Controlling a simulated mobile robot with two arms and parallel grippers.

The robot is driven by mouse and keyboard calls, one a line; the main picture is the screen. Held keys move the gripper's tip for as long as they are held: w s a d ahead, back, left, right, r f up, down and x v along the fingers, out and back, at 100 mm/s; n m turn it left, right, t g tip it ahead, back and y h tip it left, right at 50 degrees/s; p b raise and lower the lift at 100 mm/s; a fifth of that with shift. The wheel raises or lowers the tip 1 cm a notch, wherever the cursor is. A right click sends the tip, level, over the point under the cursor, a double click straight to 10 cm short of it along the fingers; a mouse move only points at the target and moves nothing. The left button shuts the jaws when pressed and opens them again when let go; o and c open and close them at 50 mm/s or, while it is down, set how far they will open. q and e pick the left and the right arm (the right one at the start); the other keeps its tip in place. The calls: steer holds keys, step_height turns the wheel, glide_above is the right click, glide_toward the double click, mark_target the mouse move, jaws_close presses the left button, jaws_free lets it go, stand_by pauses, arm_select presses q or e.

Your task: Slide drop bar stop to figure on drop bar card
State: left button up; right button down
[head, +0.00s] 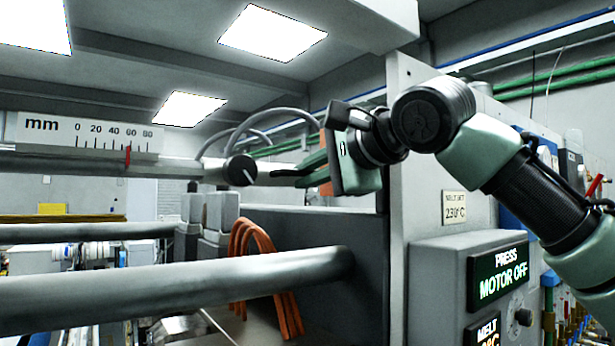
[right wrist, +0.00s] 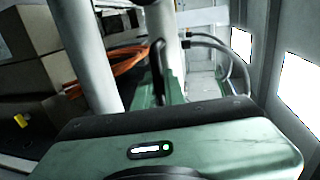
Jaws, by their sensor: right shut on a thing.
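The drop bar (head: 180,168) is a grey rod running across the left of the head view. A white mm scale (head: 48,132), marked 0 to 80, stands above it. A red pointer (head: 127,156) is just short of the 60 mark. The drop bar stop's black knob (head: 239,171), with a white line, is at the bar's right part. My right gripper (head: 268,174) reaches in from the right, its green fingers shut at the knob; the exact contact is unclear. In the right wrist view the fingers (right wrist: 165,88) are partly hidden. No drop bar card is readable. My left gripper is out of view.
Two thick tie bars (head: 180,287) cross below the drop bar. Orange hoses (head: 262,255) hang beside the grey machine block. Grey cables (head: 235,130) loop behind the knob.

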steer(key=c, duration=1.5)
jaws_free()
steer(key=shift+f, duration=0.2)
steer(key=shift+s+d+r, duration=0.15)
steer(key=b+v, duration=0.3)
steer(key=v, duration=0.4)
steer(key=shift+s+d+b, duration=0.25)
steer(key=shift+s+b, duration=0.05)
steer(key=shift+b, duration=0.05)
